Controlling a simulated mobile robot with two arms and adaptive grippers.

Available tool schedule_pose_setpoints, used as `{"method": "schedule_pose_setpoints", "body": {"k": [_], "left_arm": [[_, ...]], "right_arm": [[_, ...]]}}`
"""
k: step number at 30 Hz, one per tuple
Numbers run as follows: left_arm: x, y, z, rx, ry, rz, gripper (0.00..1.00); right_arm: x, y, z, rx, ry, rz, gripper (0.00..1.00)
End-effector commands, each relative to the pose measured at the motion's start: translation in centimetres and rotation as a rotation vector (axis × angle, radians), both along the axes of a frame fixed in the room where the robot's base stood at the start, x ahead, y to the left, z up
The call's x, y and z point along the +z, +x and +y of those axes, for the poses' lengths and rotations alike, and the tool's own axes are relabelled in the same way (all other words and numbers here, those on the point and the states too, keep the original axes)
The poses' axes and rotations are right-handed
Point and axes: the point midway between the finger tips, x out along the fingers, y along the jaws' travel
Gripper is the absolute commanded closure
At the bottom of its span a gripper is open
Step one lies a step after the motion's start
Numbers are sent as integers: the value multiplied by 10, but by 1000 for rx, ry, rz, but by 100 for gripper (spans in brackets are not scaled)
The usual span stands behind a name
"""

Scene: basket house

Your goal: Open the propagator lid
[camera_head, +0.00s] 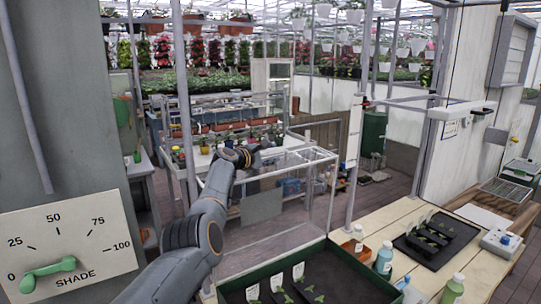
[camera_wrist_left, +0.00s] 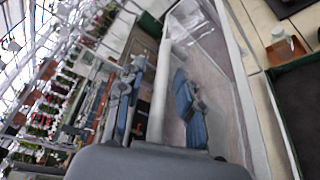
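The propagator shows as a dark green tray (camera_head: 340,252) at the bottom of the head view, its soil and labelled seedlings uncovered. Its clear lid (camera_head: 322,200), with pale edges, stands raised behind the tray. My left arm reaches forward past the lid's left side, and my left gripper (camera_head: 245,156) is at the lid's upper left edge. I cannot tell whether it touches the lid or whether its fingers are shut. In the left wrist view the clear lid (camera_wrist_left: 196,22) is at the top middle and the green tray rim (camera_wrist_left: 283,110) at the right. My right gripper is out of view.
A shade dial panel (camera_head: 68,243) is at lower left. Potted plants stand on a table behind my gripper.

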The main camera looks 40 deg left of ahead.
Motion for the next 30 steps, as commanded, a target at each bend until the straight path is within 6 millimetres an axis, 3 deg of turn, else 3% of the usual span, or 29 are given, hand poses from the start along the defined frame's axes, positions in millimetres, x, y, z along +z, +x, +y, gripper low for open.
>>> {"method": "schedule_pose_setpoints", "body": {"k": [14, 22, 30], "left_arm": [[-1, -10, 4, 3, 4, 1, 64], [3, -31, 0, 1, 6, 3, 64], [10, -66, 2, 2, 3, 1, 64]], "right_arm": [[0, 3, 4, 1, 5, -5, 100], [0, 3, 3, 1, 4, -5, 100], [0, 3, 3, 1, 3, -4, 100]]}}
